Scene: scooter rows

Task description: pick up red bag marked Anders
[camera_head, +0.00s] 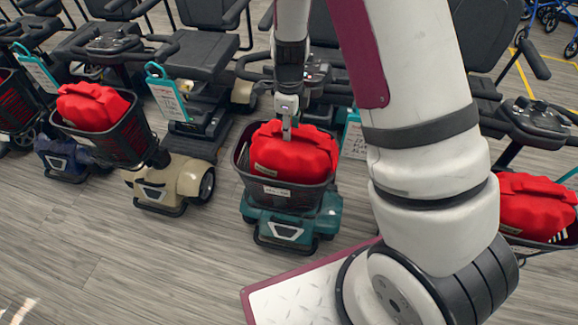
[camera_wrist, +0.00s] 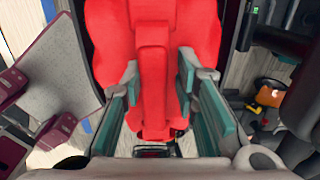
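A red bag (camera_head: 294,154) lies in the black basket (camera_head: 283,194) of the teal scooter at the centre. It has a pale label at its front, too small to read. In the wrist view the same bag (camera_wrist: 152,25) fills the upper middle, with a raised strap along it. My gripper (camera_head: 287,128) points down onto the top of the bag. In the wrist view its fingers (camera_wrist: 158,78) are apart, one on each side of the strap; a gap shows at the right finger. I cannot tell whether the left finger touches the strap.
Another red bag (camera_head: 92,106) sits in a scooter basket at the left, and one (camera_head: 536,205) at the right. Scooters stand close on both sides of the teal scooter (camera_head: 291,228). Grey floor (camera_head: 120,265) in front is clear.

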